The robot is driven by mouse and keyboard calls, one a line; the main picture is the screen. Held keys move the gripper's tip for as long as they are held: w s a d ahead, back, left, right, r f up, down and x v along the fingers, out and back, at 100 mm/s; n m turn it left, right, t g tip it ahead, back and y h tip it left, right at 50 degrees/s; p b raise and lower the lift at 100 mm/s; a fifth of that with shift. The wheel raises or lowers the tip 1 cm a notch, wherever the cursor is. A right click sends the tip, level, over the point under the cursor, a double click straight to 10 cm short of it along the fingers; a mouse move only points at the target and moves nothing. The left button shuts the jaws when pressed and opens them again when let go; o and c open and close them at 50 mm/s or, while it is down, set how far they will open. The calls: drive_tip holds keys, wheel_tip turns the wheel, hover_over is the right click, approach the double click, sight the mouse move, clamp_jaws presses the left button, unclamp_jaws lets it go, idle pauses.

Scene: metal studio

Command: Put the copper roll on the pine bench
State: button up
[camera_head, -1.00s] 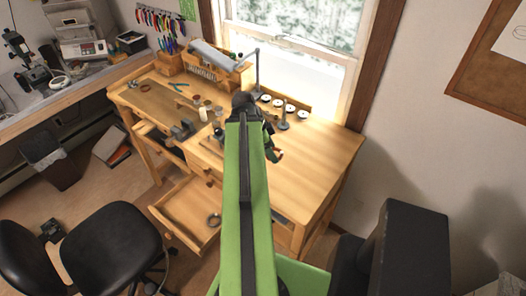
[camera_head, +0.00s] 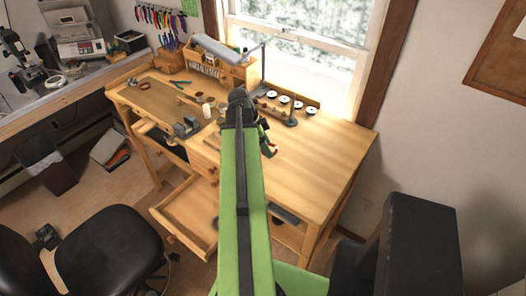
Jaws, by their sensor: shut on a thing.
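The pine bench (camera_head: 310,165) is a light wooden workbench under the window, its right half mostly bare. My green arm reaches over it from below, and my gripper (camera_head: 269,148) is over the middle of the bench top. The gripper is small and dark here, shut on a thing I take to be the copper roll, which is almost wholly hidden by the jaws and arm. I cannot tell whether it touches the bench top or hangs above it.
Several small jars and tools stand at the back left of the bench, near a lamp (camera_head: 263,70). White discs (camera_head: 298,104) line the back edge. An open drawer (camera_head: 188,212) juts out in front. A black chair (camera_head: 108,250) stands lower left, a dark box (camera_head: 420,245) lower right.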

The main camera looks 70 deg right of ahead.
wheel_tip(320, 180, down, 3)
drive_tip(key=shift+w+r+b, duration=0.1)
drive_tip(key=shift+b, duration=0.6)
drive_tip(key=shift+w+a+r, duration=0.1)
drive_tip(key=shift+w+f, duration=0.1)
drive_tip(key=shift+f, duration=0.15)
drive_tip(key=o, duration=1.4)
drive_tip(key=shift+r, duration=0.1)
drive_tip(key=shift+r, duration=0.1)
